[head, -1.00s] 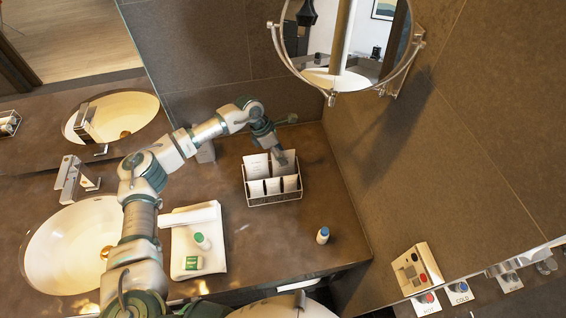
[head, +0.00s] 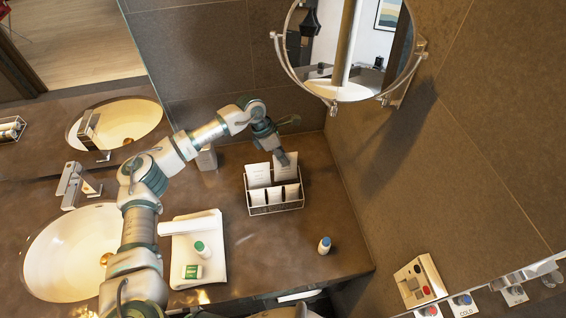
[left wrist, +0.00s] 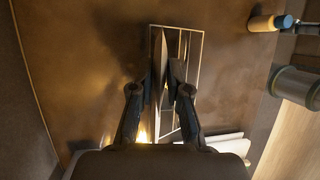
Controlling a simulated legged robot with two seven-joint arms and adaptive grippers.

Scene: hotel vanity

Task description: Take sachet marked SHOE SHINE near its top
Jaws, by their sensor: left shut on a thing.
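A wire rack (head: 277,209) on the vanity counter holds two taller white sachets at the back and several smaller ones in front. The print is too small to read, so I cannot tell which is marked SHOE SHINE. My left gripper (head: 284,160) reaches down to the top of the back right sachet (head: 283,173) and is shut on it. The back left sachet (head: 258,174) stands free beside it. In the left wrist view, my fingers (left wrist: 160,88) pinch a thin upright sachet (left wrist: 158,55), seen edge-on over the rack (left wrist: 200,50). My right gripper is not in view.
A small blue-capped bottle (head: 324,246) stands right of the rack, near the front edge. A folded towel (head: 213,250) with a green-capped bottle (head: 201,249) and a small green-and-white box (head: 192,271) lies left. A round mirror (head: 345,60) hangs above, beside the right wall.

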